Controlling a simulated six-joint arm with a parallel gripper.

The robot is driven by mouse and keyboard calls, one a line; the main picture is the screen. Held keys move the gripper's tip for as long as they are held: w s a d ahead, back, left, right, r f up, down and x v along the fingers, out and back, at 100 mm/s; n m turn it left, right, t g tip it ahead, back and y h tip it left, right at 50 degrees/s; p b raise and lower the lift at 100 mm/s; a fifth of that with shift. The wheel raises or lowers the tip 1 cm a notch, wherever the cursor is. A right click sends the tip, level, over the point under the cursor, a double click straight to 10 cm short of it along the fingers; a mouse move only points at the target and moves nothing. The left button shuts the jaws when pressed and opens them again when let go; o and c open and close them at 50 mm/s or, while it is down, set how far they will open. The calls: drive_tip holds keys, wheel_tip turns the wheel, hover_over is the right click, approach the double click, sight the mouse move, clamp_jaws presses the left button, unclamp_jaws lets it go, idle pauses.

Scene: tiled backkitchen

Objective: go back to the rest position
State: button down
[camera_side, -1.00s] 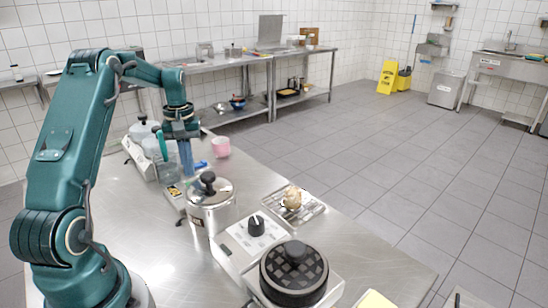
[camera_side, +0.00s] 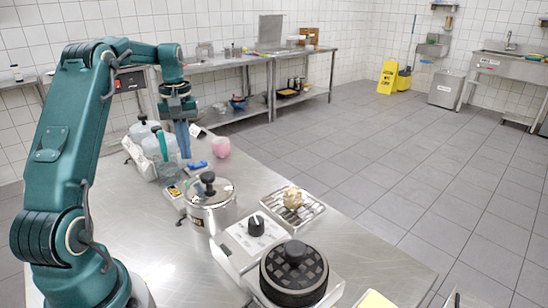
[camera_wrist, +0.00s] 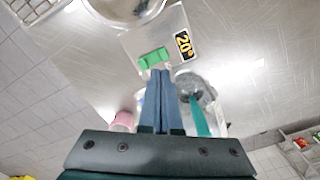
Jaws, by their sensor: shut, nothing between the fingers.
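My gripper (camera_side: 184,156) is shut and empty, pointing down above the steel table (camera_side: 125,225). In the wrist view its fingers (camera_wrist: 160,73) are together with nothing between them. It hangs in the air behind the lidded steel pot (camera_side: 210,214) and close to the clear jar with the teal handle (camera_side: 164,162). I cannot tell the exact height of the fingertips above the table.
A pink cup (camera_side: 221,147) and a small blue item (camera_side: 197,165) stand behind the pot. A wire rack with a round pale item (camera_side: 292,198), a cooker with a black knob (camera_side: 252,240) and a black round grill (camera_side: 294,273) are at the front right.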

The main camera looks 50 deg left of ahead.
drive_tip(key=d+r+m+t+y, duration=0.1)
drive_tip(key=d+r+m+t, duration=0.15)
drive_tip(key=d+r, duration=0.45)
drive_tip(key=d+r+m+t, duration=0.1)
drive_tip(key=d+r+m, duration=0.25)
drive_tip(key=d, duration=0.65)
drive_tip(key=s+d+f+m+t, duration=0.1)
drive_tip(key=s+d+f+m, duration=0.1)
drive_tip(key=s+d, duration=0.3)
drive_tip(key=s+d+f+m+t+h, duration=0.1)
drive_tip(key=s+d+f+m, duration=0.2)
drive_tip(key=s+d+m, duration=0.1)
drive_tip(key=shift+s+d, duration=0.6)
drive_tip(key=shift+s, duration=0.5)
